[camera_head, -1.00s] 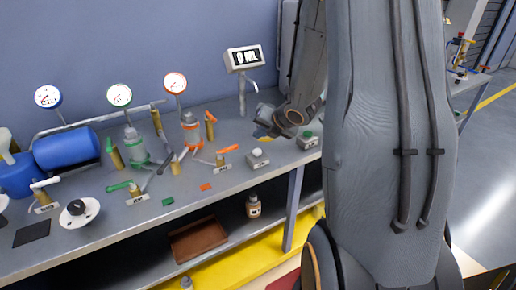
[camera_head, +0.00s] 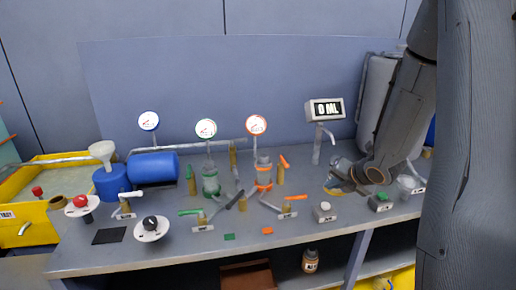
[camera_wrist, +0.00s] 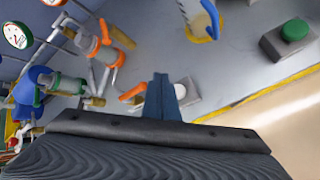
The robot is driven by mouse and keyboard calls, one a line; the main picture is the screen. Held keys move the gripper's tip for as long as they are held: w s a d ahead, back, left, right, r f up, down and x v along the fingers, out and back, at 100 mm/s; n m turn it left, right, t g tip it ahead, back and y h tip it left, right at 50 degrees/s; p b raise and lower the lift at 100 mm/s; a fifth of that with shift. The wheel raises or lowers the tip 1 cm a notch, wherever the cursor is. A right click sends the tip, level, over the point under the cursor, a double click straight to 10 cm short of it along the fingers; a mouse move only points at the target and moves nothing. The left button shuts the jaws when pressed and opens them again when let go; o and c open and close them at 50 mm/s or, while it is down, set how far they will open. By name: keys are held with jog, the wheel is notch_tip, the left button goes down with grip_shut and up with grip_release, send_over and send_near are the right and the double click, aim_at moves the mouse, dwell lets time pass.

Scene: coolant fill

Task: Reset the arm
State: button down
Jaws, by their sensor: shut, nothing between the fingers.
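My arm comes down at the right of the head view to my gripper (camera_head: 338,178), low over the back right of the bench, under the spout of the "0 ML" display (camera_head: 325,110). In the wrist view my gripper's fingers (camera_wrist: 160,95) are together with nothing between them. A box with a green button (camera_wrist: 293,32) is at the upper right. A clear container (camera_wrist: 208,18) with yellow beside it shows at the top edge.
The bench (camera_head: 290,243) holds green-banded (camera_head: 210,182) and orange-banded (camera_head: 263,175) valve fittings, several levers, three gauges and a blue tank (camera_head: 153,167). A yellow bin (camera_head: 50,172) stands at the left. A brown bottle (camera_head: 310,262) is on the shelf below. My arm hides the far right.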

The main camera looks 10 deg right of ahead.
jog(key=shift+s+a+r+m, duration=0.1)
jog(key=shift+a+m, duration=0.15)
jog(key=shift+m, duration=0.25)
jog(key=s+a+m+g, duration=0.4)
jog(key=s+a+m, duration=0.4)
jog(key=m, duration=0.5)
jog(key=s+a+r+m+g+h+b, duration=0.1)
jog(key=s+a+m+g, duration=0.2)
jog(key=s+a+m, duration=0.6)
jog(key=s+m, duration=0.4)
jog(key=m, duration=0.1)
jog(key=shift+r+g, duration=0.15)
jog(key=shift+g, duration=0.25)
